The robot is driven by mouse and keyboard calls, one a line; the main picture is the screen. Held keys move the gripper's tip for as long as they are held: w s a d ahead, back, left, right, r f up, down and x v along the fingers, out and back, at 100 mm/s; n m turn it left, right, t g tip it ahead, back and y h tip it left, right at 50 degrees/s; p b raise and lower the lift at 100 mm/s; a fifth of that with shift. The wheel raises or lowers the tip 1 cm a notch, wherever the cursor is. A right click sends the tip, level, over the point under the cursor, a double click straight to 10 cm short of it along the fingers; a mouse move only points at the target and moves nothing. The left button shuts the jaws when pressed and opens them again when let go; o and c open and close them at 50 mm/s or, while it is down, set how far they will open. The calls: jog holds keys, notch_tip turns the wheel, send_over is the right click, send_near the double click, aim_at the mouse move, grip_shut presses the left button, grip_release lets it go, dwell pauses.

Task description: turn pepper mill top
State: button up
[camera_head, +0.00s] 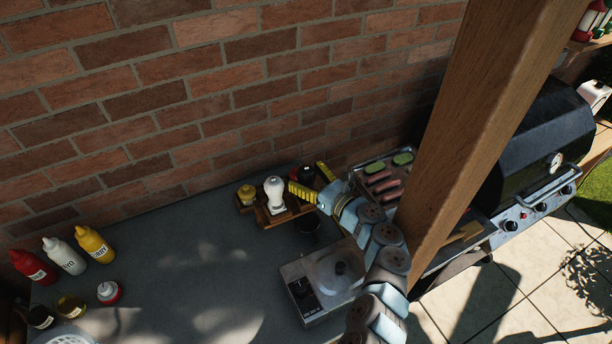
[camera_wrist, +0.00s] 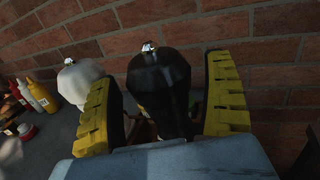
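A dark, glossy mill with a small metal knob on top (camera_wrist: 158,80) stands upright between my gripper's two yellow fingers (camera_wrist: 165,110) in the wrist view. A gap shows on its right side; the left finger is very close to it, and I cannot tell whether they touch. In the head view the dark mill (camera_head: 304,175) is partly hidden behind a finger, and my gripper (camera_head: 312,178) is open beside it. A white mill (camera_head: 274,192) stands to the left, also in the wrist view (camera_wrist: 84,82). The dark mill's lower body is partly hidden.
The mills stand on a wooden caddy (camera_head: 264,218) with a yellow-labelled jar (camera_head: 247,193) near the brick wall. Squeeze bottles (camera_head: 65,256) stand left. A wooden post (camera_head: 470,130) and grill (camera_head: 535,135) are right.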

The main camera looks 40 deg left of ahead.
aim_at(305, 169)
jog(key=shift+r, duration=0.1)
notch_tip(305, 169, up, 10)
jog(key=shift+f, duration=0.1)
dwell(0.7)
jog(key=shift+o, duration=0.2)
